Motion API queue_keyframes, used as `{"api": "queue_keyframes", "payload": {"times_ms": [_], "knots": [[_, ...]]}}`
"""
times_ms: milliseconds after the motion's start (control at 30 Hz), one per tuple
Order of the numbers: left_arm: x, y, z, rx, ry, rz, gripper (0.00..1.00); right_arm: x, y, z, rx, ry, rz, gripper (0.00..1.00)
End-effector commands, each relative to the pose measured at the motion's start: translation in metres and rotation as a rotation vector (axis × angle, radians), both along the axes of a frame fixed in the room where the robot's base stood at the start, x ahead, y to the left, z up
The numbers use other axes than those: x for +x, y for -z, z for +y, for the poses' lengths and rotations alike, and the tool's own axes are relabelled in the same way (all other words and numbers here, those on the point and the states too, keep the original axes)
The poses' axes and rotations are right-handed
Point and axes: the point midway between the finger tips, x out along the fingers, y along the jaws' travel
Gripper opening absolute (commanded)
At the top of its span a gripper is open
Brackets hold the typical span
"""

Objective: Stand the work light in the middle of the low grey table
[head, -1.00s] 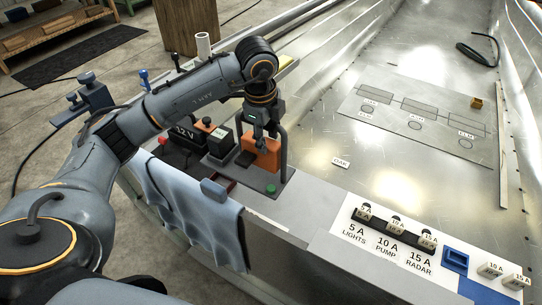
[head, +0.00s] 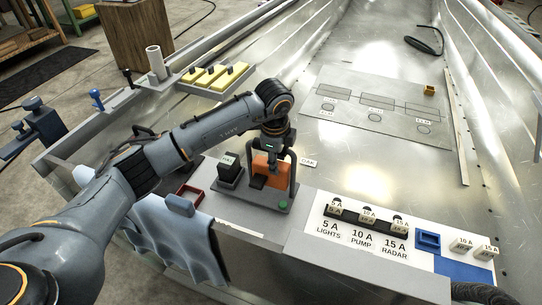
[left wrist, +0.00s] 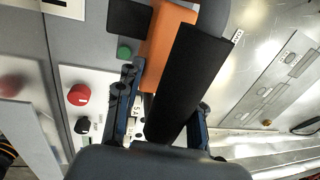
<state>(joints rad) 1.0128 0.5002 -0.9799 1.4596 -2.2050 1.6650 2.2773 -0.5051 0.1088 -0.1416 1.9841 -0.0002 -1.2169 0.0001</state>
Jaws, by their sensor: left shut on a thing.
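The work light appears to be the orange block (head: 264,165) with a dark arched handle, upright on a grey base plate (head: 268,206) with a green button. My left gripper (head: 272,152) is right above it, pointing down. In the left wrist view the gripper (left wrist: 163,112) is shut on the light's thick black handle (left wrist: 187,85), with the orange body (left wrist: 168,40) beside it. Whether the light is lifted off the plate I cannot tell. I cannot make out a low grey table for certain. My right gripper is not in view.
A small black box (head: 229,168) stands close left of the light. A blue-grey cloth (head: 178,238) hangs over the bench edge. A fuse panel (head: 345,238) lies to the right, and the metal hull floor (head: 365,180) behind is mostly clear.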

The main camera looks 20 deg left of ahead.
Motion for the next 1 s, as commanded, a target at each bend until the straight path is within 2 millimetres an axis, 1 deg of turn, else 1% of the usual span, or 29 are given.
{"api": "queue_keyframes", "payload": {"times_ms": [100, 200, 467, 500, 600, 867, 1000], "knots": [[0.0, 0.017, -0.001, -0.001, 0.001, -0.002, 0.0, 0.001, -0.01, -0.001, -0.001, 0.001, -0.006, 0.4], [0.001, 0.025, -0.001, -0.001, 0.001, -0.005, 0.0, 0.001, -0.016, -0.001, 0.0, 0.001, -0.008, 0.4], [0.001, 0.028, -0.001, -0.003, 0.001, -0.005, 0.0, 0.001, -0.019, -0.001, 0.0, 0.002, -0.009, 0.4], [-0.001, 0.032, -0.001, -0.002, 0.001, 0.003, 0.42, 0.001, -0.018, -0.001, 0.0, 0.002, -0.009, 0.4], [-0.001, 0.032, -0.001, -0.002, 0.001, 0.003, 0.61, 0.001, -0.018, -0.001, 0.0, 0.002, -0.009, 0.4], [-0.001, 0.031, -0.001, -0.001, 0.001, 0.002, 0.61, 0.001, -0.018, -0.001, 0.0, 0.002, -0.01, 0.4], [-0.001, 0.024, -0.001, -0.002, 0.001, 0.0, 0.61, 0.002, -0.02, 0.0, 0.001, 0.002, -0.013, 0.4]]}}
